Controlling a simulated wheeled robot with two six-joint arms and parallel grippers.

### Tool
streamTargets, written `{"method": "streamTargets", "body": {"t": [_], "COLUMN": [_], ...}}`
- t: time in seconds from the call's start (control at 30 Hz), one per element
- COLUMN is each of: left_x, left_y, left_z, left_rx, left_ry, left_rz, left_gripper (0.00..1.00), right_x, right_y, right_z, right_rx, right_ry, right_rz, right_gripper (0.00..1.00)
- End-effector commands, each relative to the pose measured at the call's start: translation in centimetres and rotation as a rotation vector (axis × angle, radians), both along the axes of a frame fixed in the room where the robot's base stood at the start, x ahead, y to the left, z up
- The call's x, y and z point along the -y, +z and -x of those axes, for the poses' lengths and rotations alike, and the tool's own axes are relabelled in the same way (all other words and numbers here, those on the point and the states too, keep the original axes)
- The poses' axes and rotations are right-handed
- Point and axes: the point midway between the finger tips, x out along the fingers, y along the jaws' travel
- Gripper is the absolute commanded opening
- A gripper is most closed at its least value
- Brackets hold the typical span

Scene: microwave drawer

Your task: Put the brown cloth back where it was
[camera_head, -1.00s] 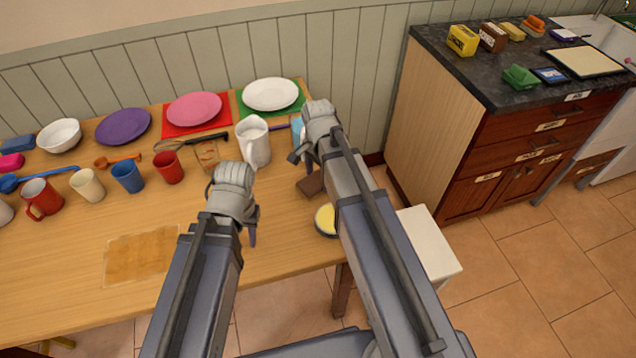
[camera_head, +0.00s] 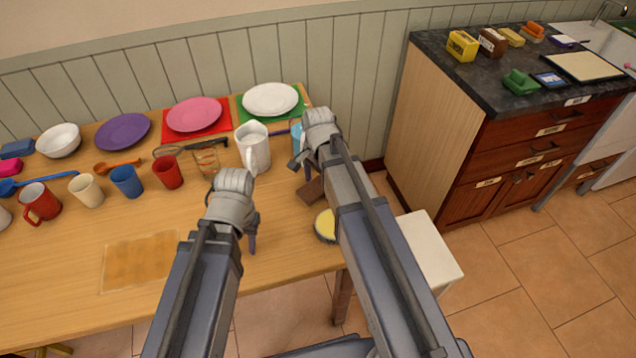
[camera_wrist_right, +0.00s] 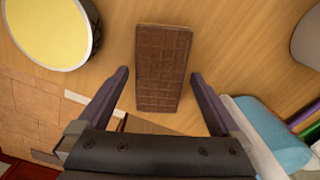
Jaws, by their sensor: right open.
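The brown cloth (camera_wrist_right: 163,66) is a narrow rectangle with a grid pattern, lying on the wooden table. In the head view, it (camera_head: 311,189) shows partly behind my right arm, near the table's right edge. My right gripper (camera_wrist_right: 160,77) is open above it, with one finger on each side of its near part in the wrist view. In the head view, my right gripper (camera_head: 303,160) largely hides its own fingers. My left gripper (camera_head: 231,217) is over the table, with its fingers apart and nothing seen between them.
A yellow-topped round tin (camera_head: 325,224) stands near the cloth. A white pitcher (camera_head: 253,150) and a blue item (camera_wrist_right: 268,135) are close by. Cups and plates line the table's back. An orange-brown patch (camera_head: 140,261) lies at the front left. A dark counter (camera_head: 490,85) stands at right.

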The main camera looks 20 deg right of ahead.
Motion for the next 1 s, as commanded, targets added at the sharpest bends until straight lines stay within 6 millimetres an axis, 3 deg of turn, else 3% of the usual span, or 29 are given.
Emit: {"method": "streamTargets", "body": {"t": [0.27,0.8,1.0], "left_x": [0.0,0.0,0.0], "left_y": [2.4,10.4,12.1], "left_z": [0.0,0.0,0.0], "left_rx": [0.000,0.000,0.000], "left_ry": [0.000,0.001,0.000], "left_rz": [0.000,0.000,0.000], "left_gripper": [0.37,0.37,0.37], "right_x": [0.0,0.0,0.0], "right_y": [2.4,10.4,12.1], "right_z": [0.0,0.0,0.0], "right_rx": [0.000,0.000,0.000], "right_ry": [0.000,0.000,0.000], "right_rz": [0.000,0.000,0.000], "right_gripper": [1.00,1.00,1.00]}}
